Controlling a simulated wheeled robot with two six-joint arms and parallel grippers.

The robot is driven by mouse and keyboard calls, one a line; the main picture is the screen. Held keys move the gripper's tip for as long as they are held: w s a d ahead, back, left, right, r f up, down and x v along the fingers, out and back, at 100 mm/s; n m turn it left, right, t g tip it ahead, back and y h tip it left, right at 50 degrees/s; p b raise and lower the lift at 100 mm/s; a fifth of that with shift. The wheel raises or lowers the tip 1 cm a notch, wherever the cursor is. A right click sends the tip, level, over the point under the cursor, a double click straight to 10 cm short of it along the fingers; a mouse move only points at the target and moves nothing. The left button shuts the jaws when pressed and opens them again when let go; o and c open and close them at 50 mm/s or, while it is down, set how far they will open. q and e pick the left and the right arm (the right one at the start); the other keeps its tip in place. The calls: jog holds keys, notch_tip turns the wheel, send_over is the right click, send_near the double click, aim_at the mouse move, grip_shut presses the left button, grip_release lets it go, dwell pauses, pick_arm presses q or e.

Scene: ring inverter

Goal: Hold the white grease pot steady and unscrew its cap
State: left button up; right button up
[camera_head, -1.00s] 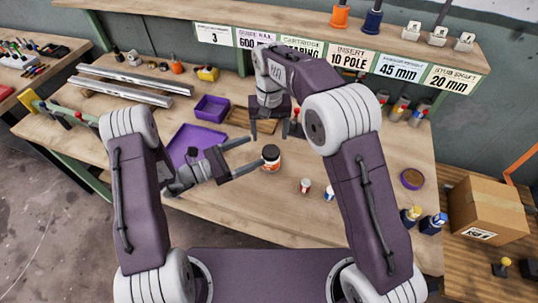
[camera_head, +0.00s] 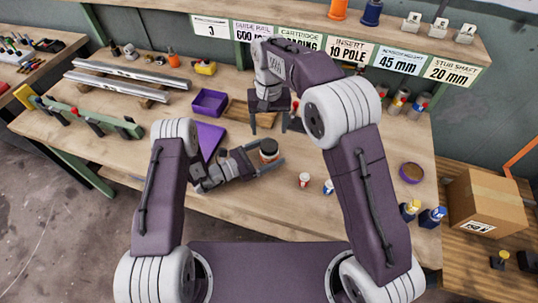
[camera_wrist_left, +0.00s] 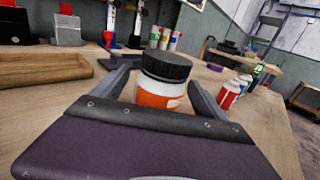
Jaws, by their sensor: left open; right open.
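The white grease pot (camera_head: 269,156) stands upright on the workbench, with a dark cap (camera_head: 269,145) on top. In the left wrist view the pot (camera_wrist_left: 158,96) has an orange label and a black ribbed cap (camera_wrist_left: 165,67). My left gripper (camera_head: 268,152) is open, low over the bench, with one finger on each side of the pot. In the left wrist view its fingers (camera_wrist_left: 157,90) show gaps to the pot's sides. My right gripper (camera_head: 271,124) is open and empty, pointing down, behind the pot and above the bench.
Two small bottles (camera_head: 304,180) (camera_head: 328,187) stand to the right of the pot. A purple bin (camera_head: 210,102), a purple tray (camera_head: 207,138) and a wooden tray (camera_head: 238,112) lie to the left and behind. A round brown container (camera_head: 411,173) stands farther right. Bare bench lies in front.

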aim_at(269, 145)
pick_arm(q)
jog(key=shift+c, duration=0.2)
grip_shut()
pick_arm(e)
jog(key=m, duration=0.5)
jog(key=shift+m, duration=0.3)
jog(key=m, duration=1.7)
jog(key=shift+m, duration=0.4)
jog(key=m, duration=0.3)
jog(key=shift+m, duration=0.3)
notch_tip(269, 145, down, 8)
